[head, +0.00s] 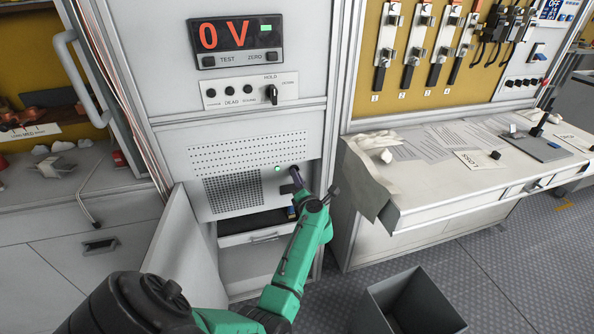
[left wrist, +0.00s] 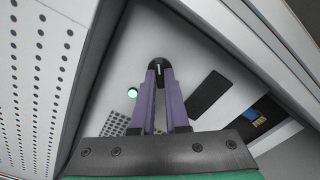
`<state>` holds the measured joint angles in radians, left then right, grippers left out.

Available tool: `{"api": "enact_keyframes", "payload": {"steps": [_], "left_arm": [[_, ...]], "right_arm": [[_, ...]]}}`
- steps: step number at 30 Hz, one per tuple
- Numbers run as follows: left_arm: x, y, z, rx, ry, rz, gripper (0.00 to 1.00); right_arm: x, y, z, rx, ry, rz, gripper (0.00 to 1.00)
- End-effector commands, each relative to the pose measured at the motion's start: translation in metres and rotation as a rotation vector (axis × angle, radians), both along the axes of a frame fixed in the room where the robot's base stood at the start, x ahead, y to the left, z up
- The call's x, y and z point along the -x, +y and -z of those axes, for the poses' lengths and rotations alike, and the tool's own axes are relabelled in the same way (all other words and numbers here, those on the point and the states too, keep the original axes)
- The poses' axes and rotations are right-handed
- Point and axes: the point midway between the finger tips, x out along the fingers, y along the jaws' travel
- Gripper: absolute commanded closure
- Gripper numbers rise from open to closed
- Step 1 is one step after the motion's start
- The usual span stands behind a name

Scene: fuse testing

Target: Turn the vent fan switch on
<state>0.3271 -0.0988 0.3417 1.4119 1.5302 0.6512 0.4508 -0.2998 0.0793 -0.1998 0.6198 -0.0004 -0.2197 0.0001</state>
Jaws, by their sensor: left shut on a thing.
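My left gripper (head: 296,174) reaches the recessed panel of the grey cabinet in the head view. In the left wrist view its two purple fingers (left wrist: 159,78) are shut on a small black knob (left wrist: 158,63) with a white mark. The knob sits on the light panel beside a green round lamp (left wrist: 132,94), which looks lit. The lamp also shows in the head view (head: 277,169), left of the fingers. I cannot read any label that names the knob as the vent fan switch. In the head view the gripper hides the knob. My right gripper is not in view.
Above are a red 0 V display (head: 235,36) and a switch panel (head: 250,91). An open cabinet door (head: 178,255) stands at the left, and a drawer (head: 262,238) is below. A bench (head: 410,210) and a grey bin (head: 372,303) are at the right.

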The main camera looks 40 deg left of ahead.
Motion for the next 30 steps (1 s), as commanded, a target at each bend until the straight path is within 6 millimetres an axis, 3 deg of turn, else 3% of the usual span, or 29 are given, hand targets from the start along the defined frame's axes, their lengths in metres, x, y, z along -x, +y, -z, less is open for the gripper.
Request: {"api": "enact_keyframes", "payload": {"steps": [8,24,25,27,30], "left_arm": [[0.0010,0.0000,0.0010,-0.061,0.096,-0.001,1.00],[0.0011,0.0004,0.0021,-0.079,0.119,-0.003,1.00],[0.0012,0.0004,0.0020,-0.079,0.119,-0.003,0.80],[0.0010,0.0004,0.0019,-0.079,0.119,-0.003,0.57],[0.0008,0.0003,0.0012,-0.079,0.118,-0.002,0.57]], "right_arm": [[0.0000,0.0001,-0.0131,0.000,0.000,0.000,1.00],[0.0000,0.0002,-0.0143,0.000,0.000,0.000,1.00],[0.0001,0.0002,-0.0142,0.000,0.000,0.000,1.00],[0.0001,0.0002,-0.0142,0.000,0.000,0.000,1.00],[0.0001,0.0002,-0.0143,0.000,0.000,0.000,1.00]]}}
